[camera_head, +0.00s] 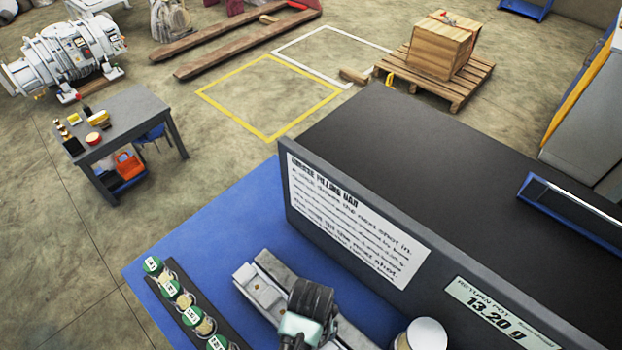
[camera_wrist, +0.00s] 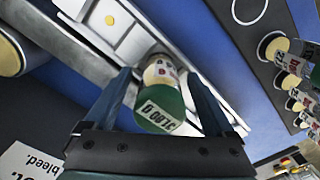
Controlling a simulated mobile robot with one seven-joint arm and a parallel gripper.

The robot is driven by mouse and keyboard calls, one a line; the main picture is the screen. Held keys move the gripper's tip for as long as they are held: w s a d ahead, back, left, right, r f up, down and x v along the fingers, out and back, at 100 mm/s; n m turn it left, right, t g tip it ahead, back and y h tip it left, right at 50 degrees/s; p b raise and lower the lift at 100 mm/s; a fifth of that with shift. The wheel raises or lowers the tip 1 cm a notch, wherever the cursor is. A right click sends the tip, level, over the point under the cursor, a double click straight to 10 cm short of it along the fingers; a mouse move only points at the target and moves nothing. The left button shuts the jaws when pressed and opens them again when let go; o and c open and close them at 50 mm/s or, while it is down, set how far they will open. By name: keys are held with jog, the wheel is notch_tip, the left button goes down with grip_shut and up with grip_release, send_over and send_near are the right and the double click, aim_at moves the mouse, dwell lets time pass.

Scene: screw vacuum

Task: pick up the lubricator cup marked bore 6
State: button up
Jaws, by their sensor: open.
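The cup is in front of a pale metal fixture (camera_wrist: 110,20). In the head view my wrist hides the fingertips and this cup. Several similar green-lidded cups (camera_head: 153,265) stand in a row.
The row sits on a dark rack (camera_head: 179,322) on the blue mat (camera_head: 222,222). The pale fixture (camera_head: 262,290) and a round white-topped pot (camera_head: 427,334) are near my wrist. A grey upright panel with signs (camera_head: 357,219) bounds the mat behind.

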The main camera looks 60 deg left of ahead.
grip_shut()
dwell(0.4)
jog(key=shift+r, duration=0.1)
